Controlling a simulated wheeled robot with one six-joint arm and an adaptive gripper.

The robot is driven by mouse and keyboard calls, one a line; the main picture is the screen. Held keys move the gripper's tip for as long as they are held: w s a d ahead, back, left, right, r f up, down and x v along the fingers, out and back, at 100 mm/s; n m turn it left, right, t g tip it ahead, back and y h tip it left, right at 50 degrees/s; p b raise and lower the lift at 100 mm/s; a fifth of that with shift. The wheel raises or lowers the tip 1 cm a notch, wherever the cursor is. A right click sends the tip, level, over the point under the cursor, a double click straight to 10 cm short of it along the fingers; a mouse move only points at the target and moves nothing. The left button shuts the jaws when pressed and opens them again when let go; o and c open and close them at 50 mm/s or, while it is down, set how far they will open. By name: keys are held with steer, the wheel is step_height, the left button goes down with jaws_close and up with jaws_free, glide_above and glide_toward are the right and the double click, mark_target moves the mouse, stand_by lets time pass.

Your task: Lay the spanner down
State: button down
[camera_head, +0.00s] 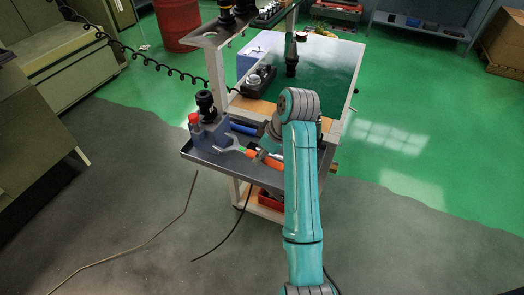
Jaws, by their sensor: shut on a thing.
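The spanner (229,145) shows as a pale forked head over the grey tray (203,158) on the near side of the cart. A green band and an orange handle run from it to the right, toward my arm. My gripper (264,149) is small and partly hidden behind my teal arm at the tray's right part. It is shut on the spanner near the handle. I cannot tell whether the spanner touches the tray floor.
A blue-grey block with a red-topped piece (194,119) and a black holder (206,104) stand at the tray's left. A blue tool (243,129) lies behind the spanner. The cart's post (217,80) rises behind the tray.

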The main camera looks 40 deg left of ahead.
mark_target(259, 174)
steer(key=shift+f, duration=3.65)
steer(key=c, duration=0.9)
jaws_free()
steer(key=v, duration=0.7)
steer(key=shift+d+r, duration=0.1)
steer(key=shift+r, duration=0.15)
